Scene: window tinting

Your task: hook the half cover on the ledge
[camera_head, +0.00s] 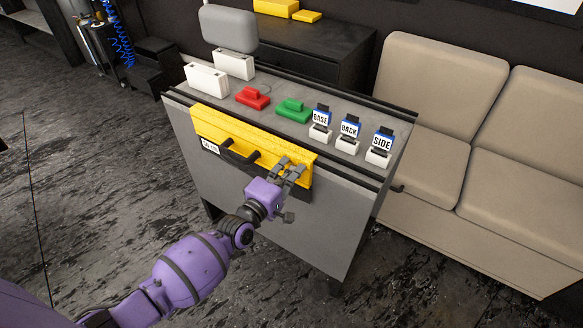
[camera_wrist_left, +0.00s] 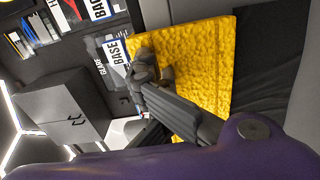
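The yellow half cover (camera_head: 222,128) is a long panel with a white label at its left end and a black handle (camera_head: 238,155) on its face. It lies along the upper front of the grey cabinet, just below the dark ledge (camera_head: 330,152). Whether it is hooked there I cannot tell. My left gripper (camera_head: 288,168) is at the cover's right part, its fingers in front of the yellow face. In the left wrist view the fingers (camera_wrist_left: 150,72) overlap the textured yellow cover (camera_wrist_left: 205,60). Whether they close on a handle is hidden. My right gripper is out of view.
On the cabinet top (camera_head: 285,88) stand a red block (camera_head: 253,98), a green block (camera_head: 294,110), white holders and cards marked BASE (camera_head: 320,118), BACK and SIDE. A beige sofa (camera_head: 440,110) stands close at the right.

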